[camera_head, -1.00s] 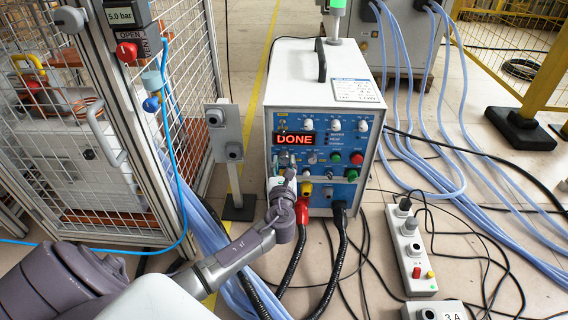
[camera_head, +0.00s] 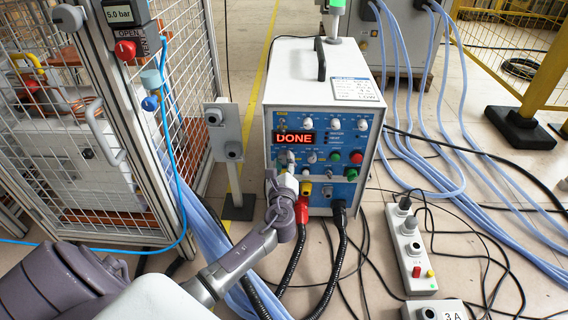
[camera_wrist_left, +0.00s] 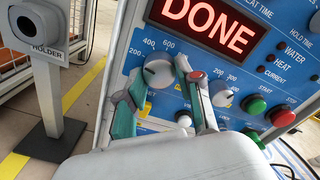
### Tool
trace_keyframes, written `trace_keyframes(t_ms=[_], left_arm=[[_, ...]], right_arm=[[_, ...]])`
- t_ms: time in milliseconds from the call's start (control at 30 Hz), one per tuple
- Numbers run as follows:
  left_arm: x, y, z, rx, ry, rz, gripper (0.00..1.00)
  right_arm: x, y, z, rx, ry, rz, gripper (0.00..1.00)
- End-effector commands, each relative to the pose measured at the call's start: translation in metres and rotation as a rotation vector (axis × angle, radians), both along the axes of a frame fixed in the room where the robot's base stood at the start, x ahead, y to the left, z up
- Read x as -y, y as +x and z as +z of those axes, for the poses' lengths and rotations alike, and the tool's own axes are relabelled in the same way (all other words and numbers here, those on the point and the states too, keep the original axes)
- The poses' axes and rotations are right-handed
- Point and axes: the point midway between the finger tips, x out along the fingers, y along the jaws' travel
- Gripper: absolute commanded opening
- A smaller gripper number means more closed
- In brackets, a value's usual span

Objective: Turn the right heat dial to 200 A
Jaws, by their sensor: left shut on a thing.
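The heater's front panel is blue, with a red display (camera_head: 294,138) reading DONE. In the left wrist view, a round grey dial (camera_wrist_left: 158,70) with marks 200, 400 and 600 sits below the display's left end. My left gripper (camera_wrist_left: 158,78) has its green-grey fingers on either side of this dial and is shut on it. In the head view the left gripper (camera_head: 287,160) partly hides the dial. A second pale dial (camera_wrist_left: 221,94), with marks 200 and 300, sits to the right, just beyond the right finger. The dials' exact settings cannot be read. My right gripper is not in view.
Green (camera_wrist_left: 256,105) and red (camera_wrist_left: 282,116) buttons sit right of the dials. A grey holder post (camera_head: 224,132) stands left of the heater. Red and black cables hang from the lower panel. A wire cage stands at left; a power strip (camera_head: 409,250) lies on the right floor.

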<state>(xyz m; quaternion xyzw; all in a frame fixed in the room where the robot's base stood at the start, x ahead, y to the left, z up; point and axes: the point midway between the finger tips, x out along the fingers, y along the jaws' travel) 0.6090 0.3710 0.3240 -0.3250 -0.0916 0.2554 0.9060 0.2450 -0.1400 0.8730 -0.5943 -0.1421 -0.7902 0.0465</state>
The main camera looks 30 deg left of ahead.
Motion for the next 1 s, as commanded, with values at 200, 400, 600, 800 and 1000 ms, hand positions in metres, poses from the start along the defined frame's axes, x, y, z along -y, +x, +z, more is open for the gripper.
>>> trace_keyframes(t_ms=[200,400,600,800,1000], left_arm=[[-0.0001,-0.0004,-0.0004,0.012,-0.022,0.002,0.01],[-0.0001,-0.0004,-0.0004,0.012,-0.023,0.002,0.01],[-0.0002,-0.0003,-0.0004,0.012,-0.022,0.002,0.49],[-0.0001,-0.0002,-0.0003,0.013,-0.022,0.001,0.61],[0.0008,-0.0013,-0.0002,0.012,-0.021,0.001,0.61]], right_arm=[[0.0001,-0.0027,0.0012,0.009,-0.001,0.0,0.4],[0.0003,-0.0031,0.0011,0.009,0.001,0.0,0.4],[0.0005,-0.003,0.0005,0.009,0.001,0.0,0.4],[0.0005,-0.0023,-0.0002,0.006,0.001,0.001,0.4],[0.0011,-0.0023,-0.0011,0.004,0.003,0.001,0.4]])
